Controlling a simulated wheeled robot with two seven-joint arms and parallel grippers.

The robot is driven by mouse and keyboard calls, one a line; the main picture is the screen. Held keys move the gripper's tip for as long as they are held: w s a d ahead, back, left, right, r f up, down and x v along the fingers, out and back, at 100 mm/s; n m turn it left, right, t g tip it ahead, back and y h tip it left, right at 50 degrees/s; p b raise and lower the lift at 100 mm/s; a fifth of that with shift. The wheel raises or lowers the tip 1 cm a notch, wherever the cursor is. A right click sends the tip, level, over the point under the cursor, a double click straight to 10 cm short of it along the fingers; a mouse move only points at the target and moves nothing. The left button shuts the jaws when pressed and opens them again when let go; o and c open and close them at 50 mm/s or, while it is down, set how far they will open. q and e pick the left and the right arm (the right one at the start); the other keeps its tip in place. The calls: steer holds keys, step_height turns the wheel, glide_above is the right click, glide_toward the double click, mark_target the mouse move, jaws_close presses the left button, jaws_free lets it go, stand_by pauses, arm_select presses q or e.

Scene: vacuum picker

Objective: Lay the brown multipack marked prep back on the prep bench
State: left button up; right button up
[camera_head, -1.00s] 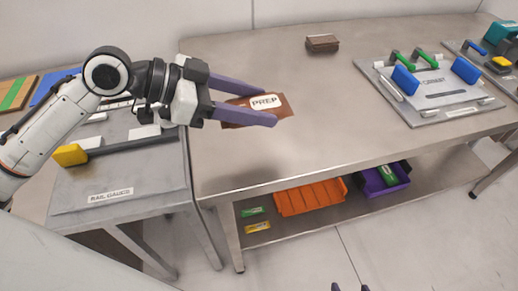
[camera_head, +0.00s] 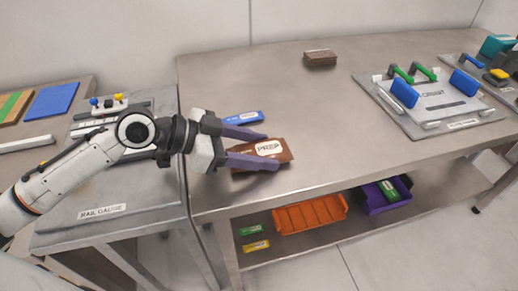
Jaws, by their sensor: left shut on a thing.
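The brown multipack (camera_head: 284,156) carries a white label reading PREP. My left gripper (camera_head: 260,148) has purple fingers and is shut on this multipack. Part of the pack is hidden by the fingers. It is over the front left part of the grey prep bench (camera_head: 320,110), low and close to the top; I cannot tell whether it touches. My right gripper is not in view.
A blue packet (camera_head: 243,118) lies just behind the fingers. A second brown pack (camera_head: 320,57) lies at the back. A fixture plate marked ORBIT (camera_head: 440,103) stands to the right. The rail gauge table (camera_head: 130,205) is left. The bench's middle is clear.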

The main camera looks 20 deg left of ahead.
arm_select(q)
steer(key=o, duration=1.2)
steer(key=shift+c, duration=0.2)
steer(key=shift+a+r, duration=0.1)
steer(key=shift+r, duration=0.1)
steer(key=v, duration=0.9)
steer(key=shift+s+f, duration=0.1)
steer(key=shift+s, duration=0.05)
steer(key=shift+v, duration=1.3)
